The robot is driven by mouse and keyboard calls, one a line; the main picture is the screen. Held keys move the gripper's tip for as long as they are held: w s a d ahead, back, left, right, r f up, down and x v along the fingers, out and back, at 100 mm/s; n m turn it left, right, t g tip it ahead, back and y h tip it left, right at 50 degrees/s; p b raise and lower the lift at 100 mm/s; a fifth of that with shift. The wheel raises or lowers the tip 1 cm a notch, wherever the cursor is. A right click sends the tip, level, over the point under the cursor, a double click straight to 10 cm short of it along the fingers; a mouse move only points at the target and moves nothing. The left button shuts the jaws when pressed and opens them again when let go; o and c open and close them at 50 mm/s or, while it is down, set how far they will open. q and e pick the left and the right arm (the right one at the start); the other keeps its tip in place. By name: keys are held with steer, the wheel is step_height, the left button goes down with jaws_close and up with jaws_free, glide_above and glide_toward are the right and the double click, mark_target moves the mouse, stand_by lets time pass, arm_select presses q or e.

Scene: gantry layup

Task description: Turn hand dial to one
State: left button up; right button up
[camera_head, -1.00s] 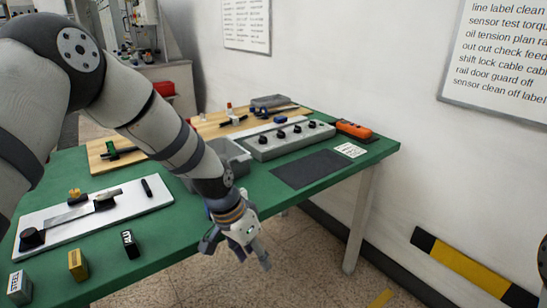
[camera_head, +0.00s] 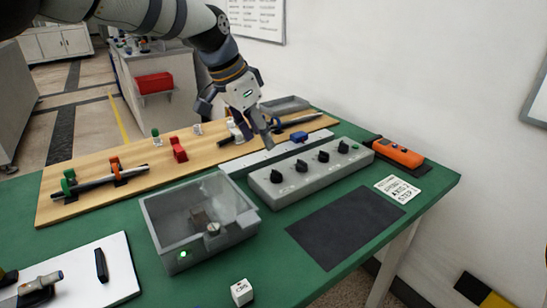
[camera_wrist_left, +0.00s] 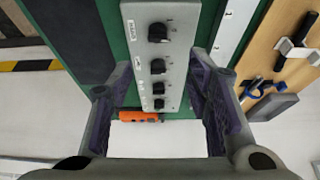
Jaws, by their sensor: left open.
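The grey dial panel (camera_head: 310,184) lies on the green table and bears several black knobs in a row. The nearest-left knob (camera_head: 276,176), a middle knob (camera_head: 323,156) and the far-right knob (camera_head: 343,147) show clearly. Small labels sit beside the knobs, but I cannot read which is the hand dial. My left gripper (camera_head: 238,124) is open and empty, above and behind the panel. In the left wrist view its spread fingers (camera_wrist_left: 160,65) frame the panel (camera_wrist_left: 140,10) from above, apart from the knobs. The largest knob (camera_wrist_left: 158,32) is at the top. My right gripper is not in view.
A grey box with a clear lid (camera_head: 160,225) stands left of the panel. A dark mat (camera_head: 345,228) lies in front. An orange device (camera_head: 398,153) and a printed card (camera_head: 398,189) are at right. A wooden board (camera_head: 135,165) with tools lies behind.

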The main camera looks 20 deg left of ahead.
mark_target(276, 171)
arm_select(q)
steer(key=x, duration=1.1)
steer(key=shift+s+b, duration=0.25)
steer(key=shift+b, duration=0.1)
jaws_close()
